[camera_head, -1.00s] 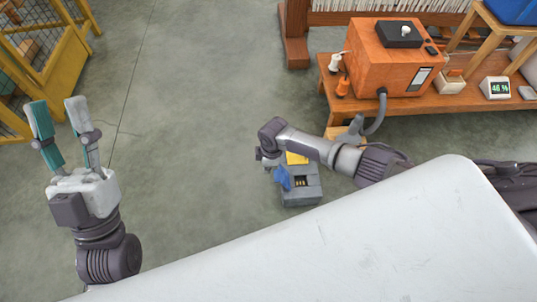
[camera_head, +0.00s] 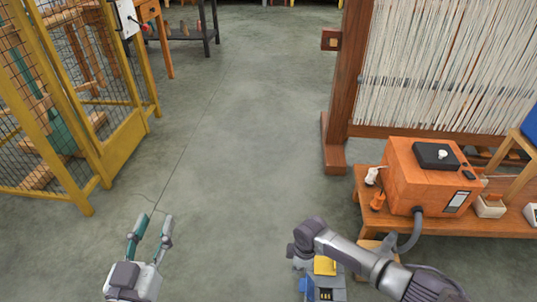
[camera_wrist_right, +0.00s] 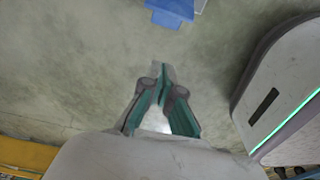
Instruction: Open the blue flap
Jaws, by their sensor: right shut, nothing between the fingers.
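The blue flap (camera_head: 304,287) shows low in the head view, on the left side of a small grey box (camera_head: 338,283) with a yellow part (camera_head: 324,265) on it. A blue piece (camera_wrist_right: 172,10), apparently the flap, is at the top edge of the right wrist view. My right gripper (camera_wrist_right: 161,72) is shut and empty in that view, with floor between it and the blue piece. In the head view its fingers are hidden behind the wrist. My left gripper (camera_head: 154,220) is open and empty at the lower left, away from the box.
A wooden bench (camera_head: 475,218) with an orange machine (camera_head: 425,180) stands at the right, a loom (camera_head: 440,70) behind it. A yellow mesh cage (camera_head: 100,130) is at the left. The floor between is clear.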

